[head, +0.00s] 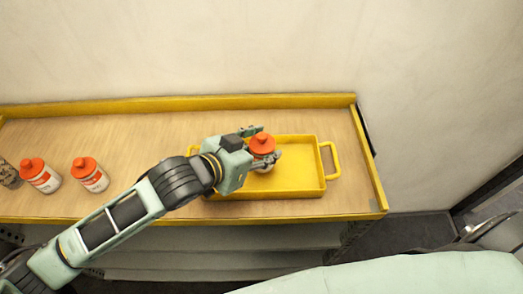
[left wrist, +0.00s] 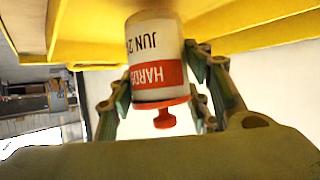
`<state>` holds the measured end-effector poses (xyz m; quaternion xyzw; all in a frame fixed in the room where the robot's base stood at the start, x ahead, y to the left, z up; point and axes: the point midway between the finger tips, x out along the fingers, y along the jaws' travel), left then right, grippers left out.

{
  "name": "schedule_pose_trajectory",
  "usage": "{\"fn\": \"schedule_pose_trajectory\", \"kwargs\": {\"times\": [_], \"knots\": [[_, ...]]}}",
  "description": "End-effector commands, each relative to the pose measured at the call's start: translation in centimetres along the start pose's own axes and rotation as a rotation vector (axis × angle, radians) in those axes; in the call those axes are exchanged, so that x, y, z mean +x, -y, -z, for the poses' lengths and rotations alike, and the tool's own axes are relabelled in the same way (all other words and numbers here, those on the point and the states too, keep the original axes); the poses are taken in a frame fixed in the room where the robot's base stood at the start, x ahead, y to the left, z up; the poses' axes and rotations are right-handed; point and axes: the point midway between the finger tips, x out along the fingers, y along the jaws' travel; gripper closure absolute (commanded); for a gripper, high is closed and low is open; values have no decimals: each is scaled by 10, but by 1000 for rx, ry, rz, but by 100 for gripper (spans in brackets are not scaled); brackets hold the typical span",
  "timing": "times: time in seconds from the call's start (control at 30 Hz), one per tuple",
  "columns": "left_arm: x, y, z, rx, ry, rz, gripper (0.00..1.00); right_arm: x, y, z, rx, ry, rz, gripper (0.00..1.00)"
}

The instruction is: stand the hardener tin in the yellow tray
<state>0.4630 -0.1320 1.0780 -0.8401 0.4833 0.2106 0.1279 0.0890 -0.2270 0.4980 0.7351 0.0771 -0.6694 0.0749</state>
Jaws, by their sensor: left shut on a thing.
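The hardener tin (head: 262,146) is white with an orange-red cap and stands upright over the left-middle part of the yellow tray (head: 311,182). My left gripper (head: 269,142) is shut around its side. In the left wrist view, the tin (left wrist: 155,50) appears cap-down, with a red band and part of the words "HARD" and "JUN 2" showing. Its base end is against the yellow surface in that picture; I cannot tell whether it touches the tray floor. My right gripper is in neither view.
Two similar white bottles with orange-red caps, a left one (head: 42,178) and a right one (head: 91,175), stand on the wooden bench (head: 130,130) at the left. A dark speckled item (head: 8,174) is at the left edge. The bench has a yellow raised rim. The tray's right half is clear.

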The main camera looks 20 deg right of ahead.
Motion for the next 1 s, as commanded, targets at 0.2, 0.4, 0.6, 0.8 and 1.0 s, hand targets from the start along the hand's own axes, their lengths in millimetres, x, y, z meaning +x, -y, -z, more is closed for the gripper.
{"fn": "schedule_pose_trajectory", "kwargs": {"times": [0.2, 0.4, 0.6, 0.8, 1.0], "knots": [[10, 0, -19, 1, -1, 0, 87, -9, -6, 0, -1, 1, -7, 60], [11, -1, -20, 1, -2, 0, 87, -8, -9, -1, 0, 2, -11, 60], [12, -1, -23, 0, 0, 1, 51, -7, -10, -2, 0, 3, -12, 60], [12, -1, -23, 0, 0, 1, 36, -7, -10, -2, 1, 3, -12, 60], [12, -1, -23, 0, 0, 1, 36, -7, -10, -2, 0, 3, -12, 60]]}}
